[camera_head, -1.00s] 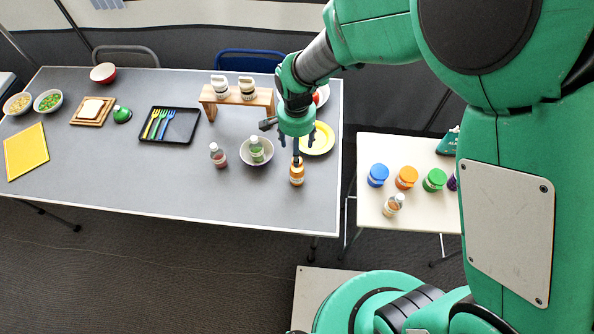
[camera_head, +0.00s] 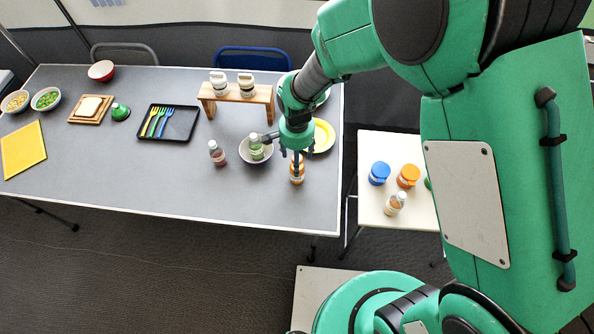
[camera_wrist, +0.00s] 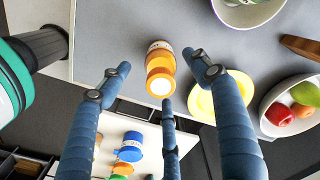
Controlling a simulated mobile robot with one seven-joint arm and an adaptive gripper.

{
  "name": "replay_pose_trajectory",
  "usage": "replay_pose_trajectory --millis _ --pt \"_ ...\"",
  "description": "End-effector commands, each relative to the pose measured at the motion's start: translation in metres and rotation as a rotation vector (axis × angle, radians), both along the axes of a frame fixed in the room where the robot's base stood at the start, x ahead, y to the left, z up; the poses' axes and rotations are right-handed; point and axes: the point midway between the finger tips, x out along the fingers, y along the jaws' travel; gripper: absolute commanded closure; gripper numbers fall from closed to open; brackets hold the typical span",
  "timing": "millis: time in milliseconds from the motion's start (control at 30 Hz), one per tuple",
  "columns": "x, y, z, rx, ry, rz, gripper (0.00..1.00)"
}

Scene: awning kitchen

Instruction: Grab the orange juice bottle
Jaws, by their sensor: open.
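An orange bottle (camera_head: 297,174) with a pale label, which looks like the orange juice, stands near the front right of the grey table. In the wrist view the three fingers of my gripper (camera_wrist: 157,78) are spread, with the bottle framed between and beyond the tips. The gripper is empty. I cannot tell whether any finger touches the bottle.
A yellow plate (camera_head: 325,137) and a fruit bowl (camera_wrist: 271,98) are behind. A side table (camera_head: 372,211) with jars stands right. The front-centre tabletop is clear.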

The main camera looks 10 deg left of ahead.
Motion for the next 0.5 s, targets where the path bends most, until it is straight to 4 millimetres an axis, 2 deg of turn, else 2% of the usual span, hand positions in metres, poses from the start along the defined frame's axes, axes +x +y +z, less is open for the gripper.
replay_pose_trajectory --millis 100,500 --pt "0.0001 0.0 -0.0057 0.0 0.0 0.0 0.37" --pt "0.0001 0.0 -0.0081 0.0 0.0 0.0 0.37"
